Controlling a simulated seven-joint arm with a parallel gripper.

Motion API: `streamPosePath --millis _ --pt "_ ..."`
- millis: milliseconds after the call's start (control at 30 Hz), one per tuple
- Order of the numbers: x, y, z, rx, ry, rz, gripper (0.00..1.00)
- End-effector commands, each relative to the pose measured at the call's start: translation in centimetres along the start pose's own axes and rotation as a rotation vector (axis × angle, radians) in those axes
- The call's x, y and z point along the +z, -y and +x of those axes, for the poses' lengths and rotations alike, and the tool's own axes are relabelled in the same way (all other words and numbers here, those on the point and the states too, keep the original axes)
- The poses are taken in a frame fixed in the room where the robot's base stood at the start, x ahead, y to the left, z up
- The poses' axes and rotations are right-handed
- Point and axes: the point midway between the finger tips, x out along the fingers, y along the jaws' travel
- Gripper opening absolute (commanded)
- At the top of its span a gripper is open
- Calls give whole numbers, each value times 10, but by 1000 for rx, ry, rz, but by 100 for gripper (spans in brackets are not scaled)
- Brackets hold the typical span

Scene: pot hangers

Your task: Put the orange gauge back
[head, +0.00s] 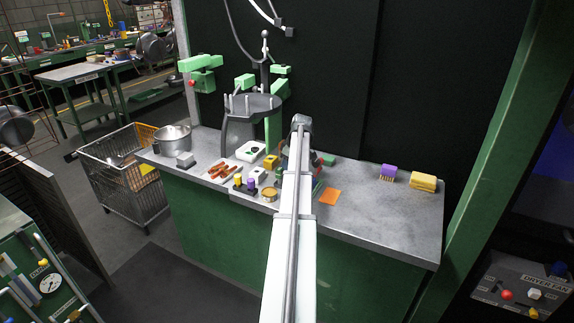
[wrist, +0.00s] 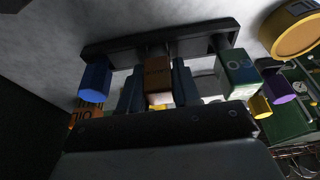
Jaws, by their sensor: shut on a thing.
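In the wrist view, the orange gauge (wrist: 157,82), a small brown-orange block in this shade, is between the two dark fingers of my gripper (wrist: 157,92), which are shut on it. A dark rack bar (wrist: 195,36) lies just beyond, with a blue block (wrist: 95,78) at its left end and a green marked block (wrist: 238,72) at its right end. The orange gauge is between these two and overlaps the bar's middle in the picture. I cannot tell whether it is seated there. In the head view my arm hides my gripper, the gauge and most of the rack.
A grey stand (head: 252,103) rises behind. The right front is clear.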

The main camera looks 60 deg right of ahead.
Motion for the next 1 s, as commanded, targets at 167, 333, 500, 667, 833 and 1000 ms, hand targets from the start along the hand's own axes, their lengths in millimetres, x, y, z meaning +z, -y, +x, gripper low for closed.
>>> streamPosePath --millis 167,333,500,667,833,1000 --pt "1 0 4 0 0 0 1" --pt "1 0 4 0 0 0 44" --pt "1 0 4 0 0 0 57" --pt "1 0 4 0 0 0 57" --pt "-1 0 -2 1 0 0 57" --pt "-3 0 -24 2 -1 0 57"
